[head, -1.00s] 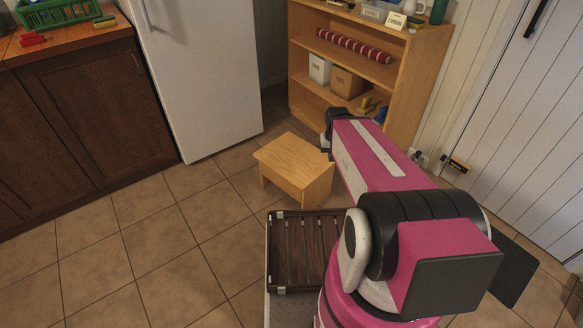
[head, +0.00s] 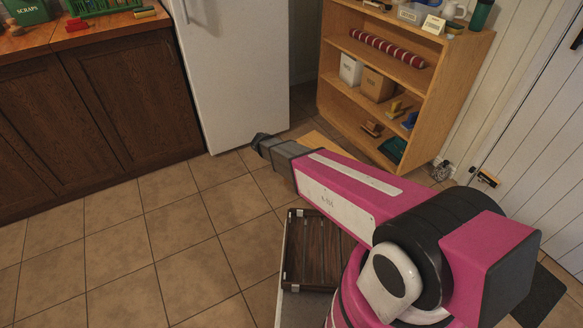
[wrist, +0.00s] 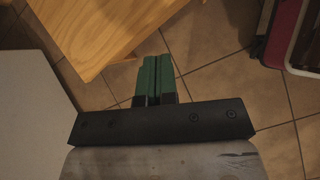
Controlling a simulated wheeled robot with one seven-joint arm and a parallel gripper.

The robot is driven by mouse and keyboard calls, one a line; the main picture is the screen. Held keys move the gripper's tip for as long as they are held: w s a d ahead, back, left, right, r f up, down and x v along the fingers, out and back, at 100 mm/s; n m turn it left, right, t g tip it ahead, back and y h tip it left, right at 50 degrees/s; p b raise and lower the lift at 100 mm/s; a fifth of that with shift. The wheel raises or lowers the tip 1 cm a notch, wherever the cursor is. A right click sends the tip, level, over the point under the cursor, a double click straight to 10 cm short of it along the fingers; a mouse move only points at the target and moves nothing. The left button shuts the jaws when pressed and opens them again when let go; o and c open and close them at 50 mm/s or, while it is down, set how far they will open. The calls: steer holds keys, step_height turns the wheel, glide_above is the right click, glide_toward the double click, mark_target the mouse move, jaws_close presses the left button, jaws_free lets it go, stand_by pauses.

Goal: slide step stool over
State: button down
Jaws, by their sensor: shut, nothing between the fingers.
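The step stool (head: 318,141) is light wood and stands on the tiled floor between the fridge and the shelf unit. In the head view my arm hides most of it. In the wrist view its wooden top (wrist: 100,28) fills the upper left. My gripper (wrist: 155,62) has green fingers, shut together with nothing between them, just beside the stool's edge; I cannot tell whether they touch it. In the head view the dark end of my arm reaches to the left of the stool's visible part, and the fingers are not clear.
The white fridge (head: 243,75) stands behind and left, with dark cabinets (head: 95,125) beside it. The wooden shelf unit (head: 447,115) is behind and right. A dark slatted crate (head: 318,255) sits in front. Open tiled floor (head: 180,235) lies to the left.

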mark_target(340, 149)
steer(key=a+f+n+t, duration=0.2)
steer(key=a+f+n, duration=0.15)
steer(key=a, duration=0.35)
steer(key=w+d+f, duration=0.6)
steer(key=d, duration=0.3)
steer(key=shift+w+f+h, duration=0.2)
steer(key=shift+f+h, duration=0.15)
steer(key=shift+h, duration=0.05)
steer(key=shift+d, duration=0.1)
steer(key=w+d, duration=0.5)
steer(key=d, duration=0.3)
steer(key=w+d, duration=0.5)
steer(key=d, duration=0.3)
steer(key=w+d, duration=0.5)
steer(key=d, duration=0.3)
steer(key=shift+w+d, duration=0.15)
